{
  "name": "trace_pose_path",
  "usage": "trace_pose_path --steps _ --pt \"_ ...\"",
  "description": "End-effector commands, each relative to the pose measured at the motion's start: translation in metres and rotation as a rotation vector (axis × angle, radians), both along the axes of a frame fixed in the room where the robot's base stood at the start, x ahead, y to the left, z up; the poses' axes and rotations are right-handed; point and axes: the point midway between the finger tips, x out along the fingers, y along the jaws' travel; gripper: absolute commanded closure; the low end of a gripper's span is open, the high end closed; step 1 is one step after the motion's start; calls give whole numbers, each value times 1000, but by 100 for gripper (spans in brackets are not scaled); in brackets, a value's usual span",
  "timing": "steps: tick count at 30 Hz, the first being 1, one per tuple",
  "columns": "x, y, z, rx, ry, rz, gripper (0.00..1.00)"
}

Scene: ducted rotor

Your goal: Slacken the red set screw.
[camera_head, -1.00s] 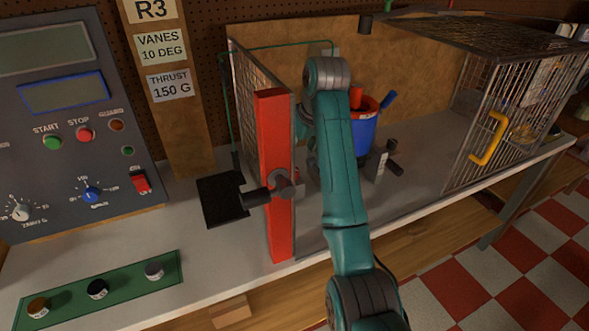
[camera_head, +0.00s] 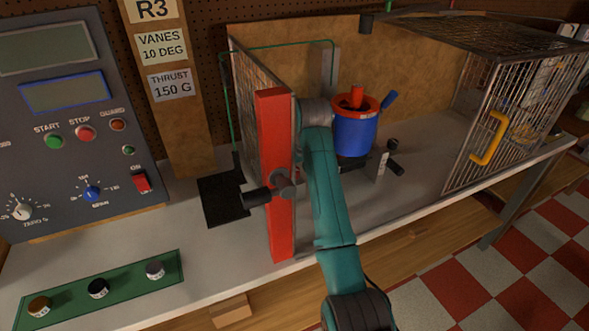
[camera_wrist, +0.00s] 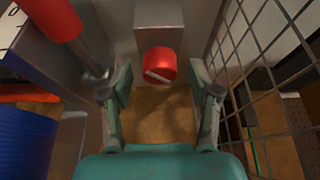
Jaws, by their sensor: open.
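The red set screw (camera_wrist: 159,66) shows in the wrist view as a short red cylinder with a pale slot across its face. It sits on a grey metal block (camera_wrist: 160,20). My gripper (camera_wrist: 160,78) is open, with one finger on each side of the screw in the picture. No contact with the screw is visible, and I cannot tell the remaining gap in depth. In the head view the screw cannot be made out, and my gripper is hidden behind my arm and the red upright.
A mesh panel (camera_wrist: 268,65) stands close to the right finger in the wrist view. The blue duct (camera_head: 355,136) with its red rim stands right of my arm. A red upright (camera_head: 274,175) stands left of it. The open mesh guard (camera_head: 485,125) is further right.

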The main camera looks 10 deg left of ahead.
Motion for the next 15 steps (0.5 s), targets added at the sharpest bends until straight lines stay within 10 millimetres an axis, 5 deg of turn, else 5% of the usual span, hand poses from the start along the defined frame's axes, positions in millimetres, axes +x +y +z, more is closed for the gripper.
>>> trace_pose_path --steps 11,15 --pt "2 1 -5 0 0 0 39" --pt "2 1 -5 0 0 0 74"
